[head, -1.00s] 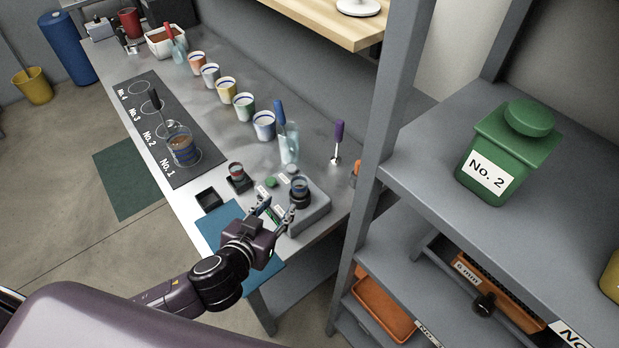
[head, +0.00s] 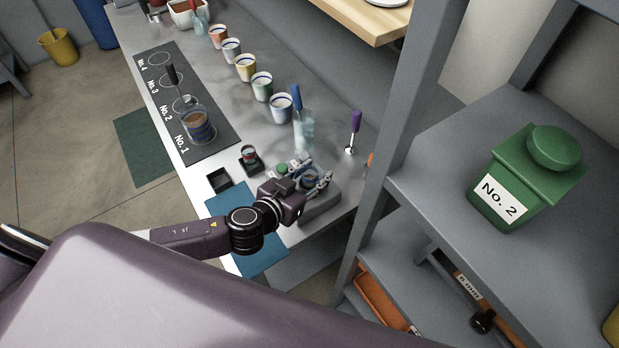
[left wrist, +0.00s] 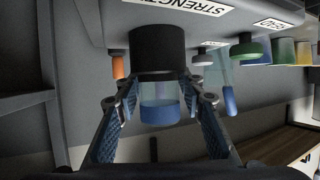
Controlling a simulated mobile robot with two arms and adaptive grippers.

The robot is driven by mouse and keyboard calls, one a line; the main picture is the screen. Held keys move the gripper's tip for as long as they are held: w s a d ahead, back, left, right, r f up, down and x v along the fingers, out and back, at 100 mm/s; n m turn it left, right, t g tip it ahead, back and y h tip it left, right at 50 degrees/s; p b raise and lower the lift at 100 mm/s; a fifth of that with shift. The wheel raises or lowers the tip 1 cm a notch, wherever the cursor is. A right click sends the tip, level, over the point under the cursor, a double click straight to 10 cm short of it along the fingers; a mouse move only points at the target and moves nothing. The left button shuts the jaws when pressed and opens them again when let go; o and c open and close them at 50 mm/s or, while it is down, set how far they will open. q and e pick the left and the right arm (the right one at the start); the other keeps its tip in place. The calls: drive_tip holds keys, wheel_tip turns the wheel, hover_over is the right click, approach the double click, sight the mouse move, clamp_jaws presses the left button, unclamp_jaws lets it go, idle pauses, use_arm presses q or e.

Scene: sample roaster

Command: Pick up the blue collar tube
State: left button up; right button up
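The blue collar tube (left wrist: 160,113) is clear with a blue band, and sits in a black round socket (left wrist: 158,48) on a grey device labelled "STRENGTH" (left wrist: 175,6). The left wrist view shows it upside down, between the two fingers of my left gripper (left wrist: 159,92). The fingers are open, one on each side of the tube, with small gaps visible. In the head view my left gripper (head: 313,176) is over the grey device (head: 322,205) and partly hides the tube. My right gripper is not in view.
A red-banded tube stands in a small black holder (head: 251,161) beside an empty black tray (head: 219,179). A shelf post (head: 385,150) rises at the right.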

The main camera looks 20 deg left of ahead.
sight(320, 177)
use_arm(q)
drive_tip(key=shift+x, duration=1.5)
drive_tip(key=shift+s, duration=0.1)
clamp_jaws()
